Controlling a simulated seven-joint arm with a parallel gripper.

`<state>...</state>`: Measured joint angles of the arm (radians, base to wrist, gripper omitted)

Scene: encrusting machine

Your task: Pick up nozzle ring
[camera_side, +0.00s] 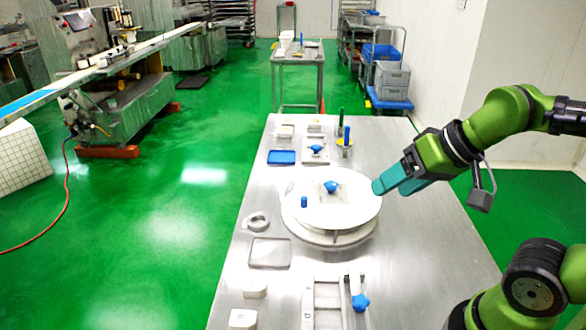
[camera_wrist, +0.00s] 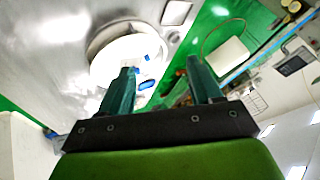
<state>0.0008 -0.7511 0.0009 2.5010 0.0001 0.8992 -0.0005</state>
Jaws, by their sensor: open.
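A light grey ring, which looks like the nozzle ring (camera_side: 248,222), lies on the steel table (camera_side: 410,270) left of the white round dish in the side view. I cannot make it out in the wrist view. My gripper (camera_side: 378,187) is at the right edge of the dish, well to the right of the ring and apart from it. In the wrist view my gripper (camera_wrist: 162,66) has its two teal fingers spread with nothing between them.
The white dish (camera_side: 350,215) on a round base stands between my gripper and the ring, with blue-knobbed parts in it. White blocks (camera_side: 243,319) sit near the front.

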